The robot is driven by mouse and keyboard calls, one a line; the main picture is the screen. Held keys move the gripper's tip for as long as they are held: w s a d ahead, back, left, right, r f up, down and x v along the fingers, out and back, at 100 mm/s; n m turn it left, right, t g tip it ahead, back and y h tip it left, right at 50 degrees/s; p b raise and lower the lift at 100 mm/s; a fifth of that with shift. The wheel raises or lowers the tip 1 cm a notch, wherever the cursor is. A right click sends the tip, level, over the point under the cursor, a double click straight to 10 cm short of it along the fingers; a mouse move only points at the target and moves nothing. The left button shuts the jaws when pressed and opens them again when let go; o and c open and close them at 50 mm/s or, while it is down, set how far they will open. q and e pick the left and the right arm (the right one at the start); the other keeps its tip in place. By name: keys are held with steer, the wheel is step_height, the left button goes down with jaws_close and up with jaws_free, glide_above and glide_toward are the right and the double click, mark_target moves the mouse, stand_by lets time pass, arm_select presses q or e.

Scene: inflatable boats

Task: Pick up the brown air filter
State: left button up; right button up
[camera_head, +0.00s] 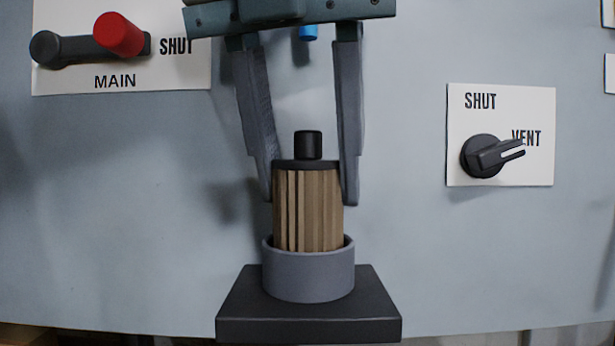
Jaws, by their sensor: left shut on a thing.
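The brown air filter (318,215) is a pleated upright cylinder with a black cap and a black knob on top. Its lower part sits inside a grey round cup (309,277), which hides its bottom end. The cup stands on a black square base (308,322). My left gripper (308,193) comes down from above with one finger on each side of the filter. It is shut on the filter's upper part, just below the cap. My right gripper is not in view.
Behind is a pale blue-grey panel (410,250). A MAIN plate at the upper left carries a black lever with a red knob (119,34). At the right, a SHUT/VENT plate (463,135) carries a black rotary knob (487,156). The space on both sides of the filter is clear.

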mark_target(321, 160)
arm_select(q)
steer(key=shift+r+b, duration=0.45)
steer(key=shift+r, duration=0.3)
steer(key=r, duration=0.1)
steer(key=s+d+r+b, duration=0.1)
steer(key=shift+s+r, duration=0.15)
steer(key=shift+r, duration=0.25)
steer(key=s+d+r+b, duration=0.1)
steer(key=s+d+r, duration=0.4)
steer(key=s, duration=0.3)
steer(key=shift+v, duration=0.85)
steer(key=shift+s+d+f, duration=0.1)
steer(key=shift+d, duration=0.1)
